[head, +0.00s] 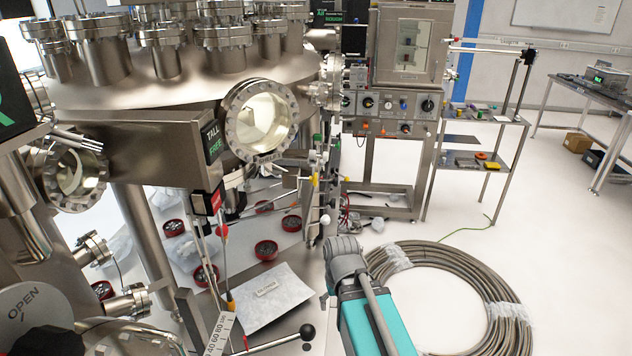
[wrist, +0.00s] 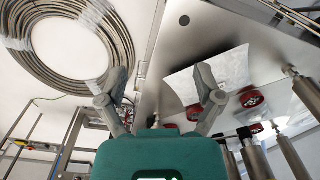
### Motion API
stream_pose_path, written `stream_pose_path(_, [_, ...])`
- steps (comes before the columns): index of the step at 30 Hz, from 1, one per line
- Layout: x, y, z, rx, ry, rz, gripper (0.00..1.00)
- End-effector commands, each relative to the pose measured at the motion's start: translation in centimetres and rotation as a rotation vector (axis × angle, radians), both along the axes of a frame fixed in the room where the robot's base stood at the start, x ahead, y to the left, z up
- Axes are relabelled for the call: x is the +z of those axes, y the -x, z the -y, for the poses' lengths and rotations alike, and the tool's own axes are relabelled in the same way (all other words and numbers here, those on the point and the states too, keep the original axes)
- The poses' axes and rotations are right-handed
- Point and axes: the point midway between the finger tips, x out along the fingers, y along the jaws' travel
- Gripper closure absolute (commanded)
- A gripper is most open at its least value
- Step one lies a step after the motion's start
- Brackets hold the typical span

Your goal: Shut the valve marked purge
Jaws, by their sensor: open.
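No label reading purge is legible in either view, so I cannot tell which valve is the one named. A round grey dial marked OPEN (head: 22,305) is at the lower left of the head view, with a dark knob below it. A lever with a black ball end (head: 306,332) lies at the bottom centre. Small coloured valve handles (head: 316,180) stand beside the chamber, partly hidden by one another. My gripper (wrist: 158,92) is open and empty in the wrist view. In the head view my teal and grey arm end reaches up from the bottom, apart from the dial.
The big steel chamber (head: 200,85) fills the left. A coiled hose (head: 505,318) lies on the floor at the lower right. A white sheet (head: 265,297) lies on a metal plate near red-rimmed round parts (head: 266,250).

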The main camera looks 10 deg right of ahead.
Motion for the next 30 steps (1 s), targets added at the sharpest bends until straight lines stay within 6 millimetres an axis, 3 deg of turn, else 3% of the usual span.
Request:
stream_pose_path(8, [0.6,-3.4,-0.6,0.084,-0.182,0.007,0.04])
stream_pose_path(14, [2.4,-7.7,-0.8,0.192,-0.426,0.069,0.04])
stream_pose_path(23, [7.4,-14.8,1.2,0.367,-0.792,0.302,0.04])
stream_pose_path(30, [12.6,-19.8,5.2,0.488,-1.015,0.582,0.04])
